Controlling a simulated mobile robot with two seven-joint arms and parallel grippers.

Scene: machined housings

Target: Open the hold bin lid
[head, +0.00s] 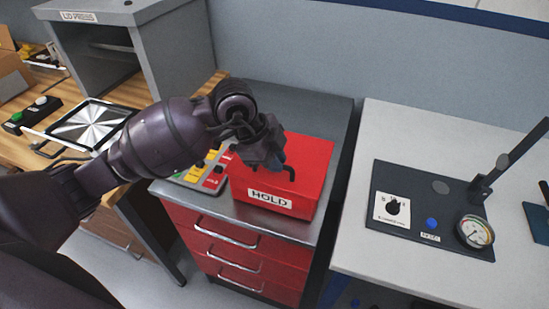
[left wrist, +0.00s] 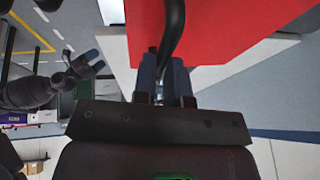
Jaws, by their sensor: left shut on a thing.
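The red hold bin (head: 272,187) stands on the grey top of a red drawer cabinet, with a white HOLD label on its front. Its lid (head: 308,152) looks closed and level, with a black bar handle (head: 289,172) on top. My left gripper (head: 275,163) is over the lid and shut on the handle, hiding part of it. In the left wrist view the black handle (left wrist: 173,35) runs down between the gripper's fingers (left wrist: 162,80), with the red lid (left wrist: 225,30) behind. My right gripper does not show clearly in the head view.
Left of the bin lies a panel with yellow and red tags (head: 207,172). A grey press labelled LID PRESS (head: 172,40) stands at the back left. At right, a white table (head: 370,250) carries a dark gauge panel (head: 400,175). A grey wall stands behind.

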